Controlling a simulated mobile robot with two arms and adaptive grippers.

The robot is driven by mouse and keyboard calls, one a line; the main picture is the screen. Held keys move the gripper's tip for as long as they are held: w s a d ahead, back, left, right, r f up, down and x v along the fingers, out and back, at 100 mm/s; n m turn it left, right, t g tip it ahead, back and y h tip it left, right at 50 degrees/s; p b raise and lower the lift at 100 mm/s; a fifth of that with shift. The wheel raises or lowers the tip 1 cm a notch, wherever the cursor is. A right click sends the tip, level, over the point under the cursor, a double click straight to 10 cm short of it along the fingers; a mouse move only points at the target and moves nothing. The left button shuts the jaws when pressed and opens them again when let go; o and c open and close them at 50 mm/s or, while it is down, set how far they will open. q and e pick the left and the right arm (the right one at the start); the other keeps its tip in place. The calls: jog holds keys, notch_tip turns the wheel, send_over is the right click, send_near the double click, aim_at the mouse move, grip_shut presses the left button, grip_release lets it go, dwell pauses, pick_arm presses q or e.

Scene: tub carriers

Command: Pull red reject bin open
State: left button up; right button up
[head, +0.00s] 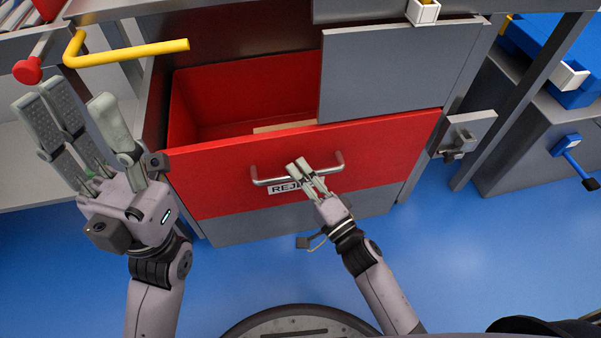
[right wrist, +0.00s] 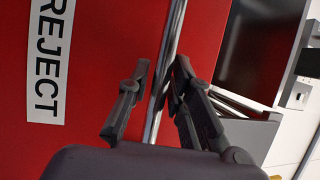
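The red reject bin (head: 380,146) is a drawer under the grey counter. It stands partly open, and its inside shows behind the front panel. A metal bar handle (head: 270,181) runs across the front, above a white REJECT label (head: 284,188) partly covered by my right gripper. My right gripper (head: 300,168) is at the handle. My left gripper (head: 80,98) is open and empty, left of the bin.
A yellow bent bar (head: 130,53) and a red knob (head: 28,70) are near my left gripper. A grey panel (head: 395,70) covers the right part of the bin's opening. A grey latch block (head: 464,134) sits right of the bin. Blue floor in front is clear.

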grip_shut()
jog(key=shift+s, duration=0.1)
dwell(0.5)
